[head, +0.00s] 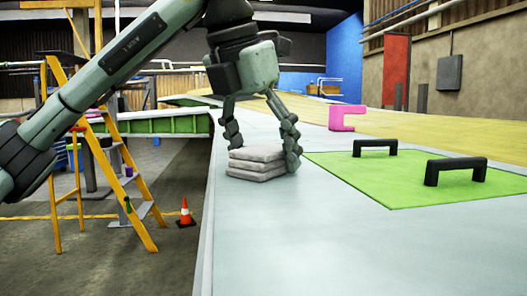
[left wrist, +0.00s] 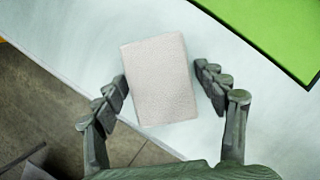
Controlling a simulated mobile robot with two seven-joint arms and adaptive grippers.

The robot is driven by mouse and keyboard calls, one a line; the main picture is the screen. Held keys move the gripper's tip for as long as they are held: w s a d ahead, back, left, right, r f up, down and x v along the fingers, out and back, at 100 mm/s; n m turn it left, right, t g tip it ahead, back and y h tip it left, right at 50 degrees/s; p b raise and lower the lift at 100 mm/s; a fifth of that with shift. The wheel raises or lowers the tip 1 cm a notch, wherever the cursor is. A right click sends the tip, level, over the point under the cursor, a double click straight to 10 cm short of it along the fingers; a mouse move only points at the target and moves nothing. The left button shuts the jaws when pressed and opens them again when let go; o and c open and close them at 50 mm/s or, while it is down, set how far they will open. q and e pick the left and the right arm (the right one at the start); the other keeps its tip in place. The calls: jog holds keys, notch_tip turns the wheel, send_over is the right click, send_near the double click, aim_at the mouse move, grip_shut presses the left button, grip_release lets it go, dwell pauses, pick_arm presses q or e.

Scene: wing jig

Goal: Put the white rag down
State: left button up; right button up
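The white rag (head: 257,163) is a folded, layered pale block lying flat on the pale wing surface (head: 330,245), close to its left edge. My left gripper (head: 262,148) is above it with its fingers pointing down on either side. In the left wrist view, the rag (left wrist: 160,80) lies between the spread fingers of the left gripper (left wrist: 163,90). A gap shows between the rag and the right finger. The left finger is right by the rag's left edge; I cannot tell if it touches. My right gripper is not in view.
A green panel (head: 405,178) with two black handles (head: 455,171) lies just right of the rag. A pink bracket (head: 346,117) stands farther back. The surface drops off at the left, towards a yellow ladder (head: 133,190) and an orange cone (head: 186,213). The near surface is clear.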

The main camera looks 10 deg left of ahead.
pick_arm(q)
jog(key=shift+r, duration=0.15)
jog(key=shift+r, duration=0.25)
jog(key=p+v, duration=0.2)
jog(key=v, duration=0.9)
jog(key=shift+r, duration=0.25)
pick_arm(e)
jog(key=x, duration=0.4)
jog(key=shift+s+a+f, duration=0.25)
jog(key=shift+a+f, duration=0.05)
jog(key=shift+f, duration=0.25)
pick_arm(q)
jog(key=shift+s, duration=0.15)
